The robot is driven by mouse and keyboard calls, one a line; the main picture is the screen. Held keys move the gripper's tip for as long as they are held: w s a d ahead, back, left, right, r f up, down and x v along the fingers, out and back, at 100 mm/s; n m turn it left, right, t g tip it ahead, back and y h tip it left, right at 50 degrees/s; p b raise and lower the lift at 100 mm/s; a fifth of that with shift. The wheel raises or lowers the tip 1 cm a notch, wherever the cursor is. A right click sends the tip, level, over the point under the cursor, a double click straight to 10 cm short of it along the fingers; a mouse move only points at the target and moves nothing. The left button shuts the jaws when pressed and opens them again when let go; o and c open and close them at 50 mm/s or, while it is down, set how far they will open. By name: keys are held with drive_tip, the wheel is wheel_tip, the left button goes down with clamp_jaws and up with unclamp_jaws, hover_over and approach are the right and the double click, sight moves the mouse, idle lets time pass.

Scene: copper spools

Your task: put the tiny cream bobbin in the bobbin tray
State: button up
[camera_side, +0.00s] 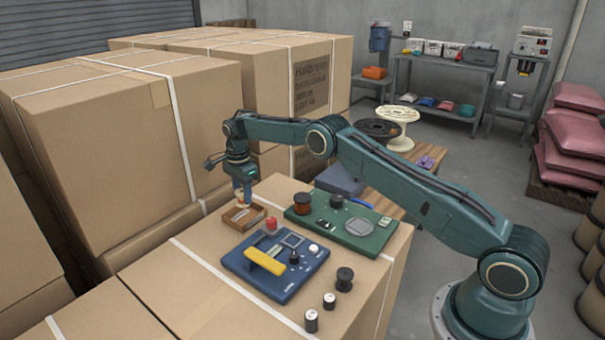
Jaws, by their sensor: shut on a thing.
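My gripper (242,193) points down at the middle left of the work surface, over the back part of a small brown wooden tray, which looks like the bobbin tray (258,224). It is shut on a small pale thing with an orange-brown tint, which appears to be the tiny cream bobbin (240,197). The bobbin is small and partly hidden by the fingers. I cannot tell whether it touches the tray. A pale strip shows inside the tray.
A green board (358,238) with a copper spool (303,203) lies to the right. Dark spools (344,279) stand at the front. Tall cartons (110,150) rise at the left.

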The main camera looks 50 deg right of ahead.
sight(244, 206)
drive_tip(key=shift+f, duration=0.1)
drive_tip(key=shift+f, duration=1.85)
drive_tip(key=shift+f, duration=0.6)
drive_tip(key=o, duration=0.8)
wheel_tip(244, 206, up, 12)
drive_tip(key=shift+r, duration=0.6)
